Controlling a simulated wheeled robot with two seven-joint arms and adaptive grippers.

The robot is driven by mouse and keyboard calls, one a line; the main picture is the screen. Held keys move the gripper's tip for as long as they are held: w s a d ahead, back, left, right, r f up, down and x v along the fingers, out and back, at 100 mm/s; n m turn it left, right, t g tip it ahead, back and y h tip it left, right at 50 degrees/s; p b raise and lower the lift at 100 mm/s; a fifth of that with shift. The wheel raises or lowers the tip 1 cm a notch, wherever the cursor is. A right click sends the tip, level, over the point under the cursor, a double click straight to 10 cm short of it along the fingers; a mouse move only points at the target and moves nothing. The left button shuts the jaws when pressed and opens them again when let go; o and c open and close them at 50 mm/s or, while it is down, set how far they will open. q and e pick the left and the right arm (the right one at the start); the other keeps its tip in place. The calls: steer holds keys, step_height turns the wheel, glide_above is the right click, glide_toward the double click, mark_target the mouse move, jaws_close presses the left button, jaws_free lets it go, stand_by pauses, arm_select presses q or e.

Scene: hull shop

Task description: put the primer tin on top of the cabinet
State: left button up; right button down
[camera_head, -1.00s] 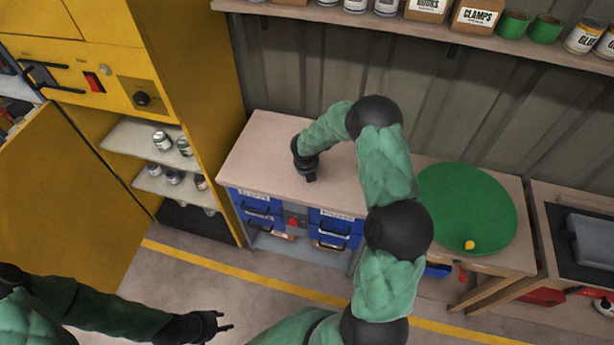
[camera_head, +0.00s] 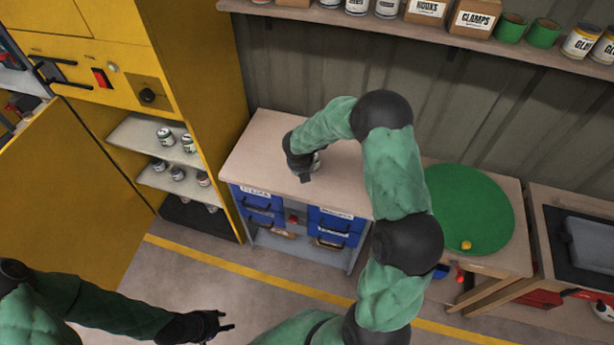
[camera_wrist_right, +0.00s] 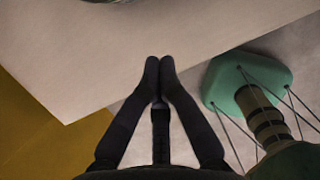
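The low cabinet with blue drawers has a pale wooden top (camera_head: 255,137). A small tin (camera_head: 317,163) stands on that top, mostly hidden behind my right gripper; its label cannot be read. In the right wrist view only the tin's round metal edge (camera_wrist_right: 114,1) shows at the top, beyond and apart from the fingertips. My right gripper (camera_head: 304,177) is over the cabinet top, pointing down. In the right wrist view its fingertips (camera_wrist_right: 159,62) are together with nothing between them. My left gripper (camera_head: 229,321) is open and empty, low over the floor in front.
A yellow locker (camera_head: 205,60) stands open at left, with several tins on its shelves (camera_head: 140,143). A table with a green disc (camera_head: 470,210) stands right of the cabinet. A wall shelf (camera_head: 400,22) with cans and boxes runs above.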

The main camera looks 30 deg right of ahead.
steer(key=shift+p+v, duration=0.3)
steer(key=shift+v, duration=1.65)
steer(key=shift+s, duration=0.2)
